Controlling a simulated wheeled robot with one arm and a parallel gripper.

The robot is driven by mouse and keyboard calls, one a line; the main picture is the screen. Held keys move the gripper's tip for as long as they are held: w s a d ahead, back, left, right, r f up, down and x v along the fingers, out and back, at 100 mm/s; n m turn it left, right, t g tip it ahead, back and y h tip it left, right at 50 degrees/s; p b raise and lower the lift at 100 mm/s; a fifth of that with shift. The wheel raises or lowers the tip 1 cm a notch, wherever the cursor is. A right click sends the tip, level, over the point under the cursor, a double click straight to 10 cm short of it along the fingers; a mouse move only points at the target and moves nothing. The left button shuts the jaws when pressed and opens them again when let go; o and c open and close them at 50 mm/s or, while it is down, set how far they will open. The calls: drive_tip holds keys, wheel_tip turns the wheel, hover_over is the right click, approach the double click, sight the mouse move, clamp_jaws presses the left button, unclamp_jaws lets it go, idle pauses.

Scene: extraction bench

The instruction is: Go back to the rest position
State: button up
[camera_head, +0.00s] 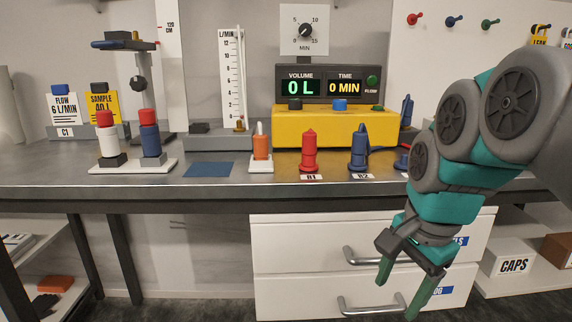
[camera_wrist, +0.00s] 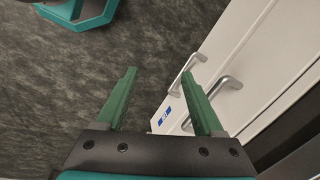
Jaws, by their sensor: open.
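My gripper (camera_head: 402,290) hangs at the right, fingers pointing down, in front of the white drawers (camera_head: 300,240) and below the bench top. Its two green fingers are apart with nothing between them. In the wrist view my gripper (camera_wrist: 165,95) is also open and empty above the dark floor (camera_wrist: 60,85). I cannot tell from the head view how far the fingers are from the lower drawer handle (camera_head: 362,304).
The grey bench (camera_head: 60,180) bears a yellow meter box (camera_head: 300,128), red bottle (camera_head: 309,152), blue bottle (camera_head: 359,150), orange-bodied item (camera_head: 261,147) and a white base (camera_head: 130,167) with two stacks. A blue mat (camera_head: 210,169) is bare. A CAPS box (camera_head: 512,262) sits on the right shelf.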

drive_tip(key=s+a+f+n+g, duration=0.2)
drive_tip(key=s+f+n+g, duration=0.1)
drive_tip(key=s+f+n, duration=0.9)
drive_tip(key=s+f, duration=0.4)
drive_tip(key=f, duration=0.2)
drive_tip(key=shift+s+n+g+h, duration=0.15)
drive_tip(key=shift+n+g+h, duration=0.15)
drive_tip(key=shift+h, duration=0.1)
idle(0.8)
